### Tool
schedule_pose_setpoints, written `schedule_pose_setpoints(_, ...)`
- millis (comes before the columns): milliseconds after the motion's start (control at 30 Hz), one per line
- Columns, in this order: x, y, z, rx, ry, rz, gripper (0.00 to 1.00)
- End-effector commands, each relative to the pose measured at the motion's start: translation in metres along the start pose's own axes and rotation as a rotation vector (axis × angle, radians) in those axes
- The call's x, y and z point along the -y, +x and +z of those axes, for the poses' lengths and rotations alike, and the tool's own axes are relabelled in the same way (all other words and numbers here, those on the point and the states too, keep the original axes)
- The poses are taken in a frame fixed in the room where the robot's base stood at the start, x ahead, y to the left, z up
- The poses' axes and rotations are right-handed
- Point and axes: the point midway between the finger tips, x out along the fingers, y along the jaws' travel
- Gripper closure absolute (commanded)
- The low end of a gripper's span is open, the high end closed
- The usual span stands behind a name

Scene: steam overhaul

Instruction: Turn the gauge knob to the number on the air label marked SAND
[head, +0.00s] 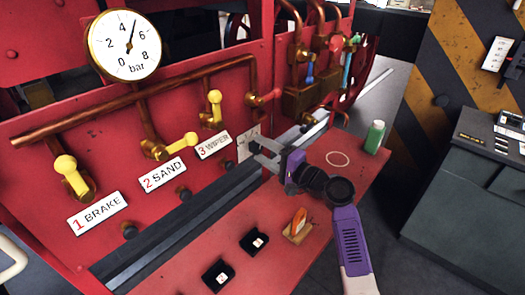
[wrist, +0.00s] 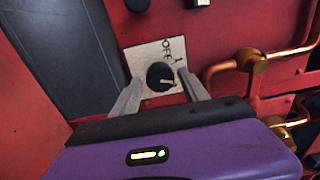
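The gauge knob (wrist: 158,77) is a small black round knob with a white pointer line, on a pale plate (wrist: 136,60) marked OFF and at least one number. In the wrist view the line points toward the right; the plate's lower markings are hidden or unclear. In the head view the plate (head: 246,143) is partly covered by my gripper. My gripper (head: 256,155) is open, its fingers (wrist: 161,76) on either side of the knob, with gaps showing. The SAND label (head: 163,174) is white with a red 2, between 1 BRAKE (head: 98,213) and 3 WIPER (head: 214,145).
A round bar gauge (head: 124,45) has its needle between 4 and 6. Yellow levers and copper pipes (head: 95,116) stand out from the red panel. A red shelf (head: 335,193) below carries a green bottle (head: 375,137), an orange-handled item (head: 298,222) and two black boxes.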

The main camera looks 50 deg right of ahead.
Motion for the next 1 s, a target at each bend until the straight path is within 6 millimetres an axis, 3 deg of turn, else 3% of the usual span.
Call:
schedule_pose_setpoints(367,-0.001,-0.002,0.001,0.002,-0.001,0.000,0.41)
schedule_pose_setpoints(800,-0.002,-0.065,0.000,-0.001,-0.001,0.000,0.41)
schedule_pose_setpoints(1000,-0.001,-0.077,0.001,0.002,-0.001,0.001,0.41)
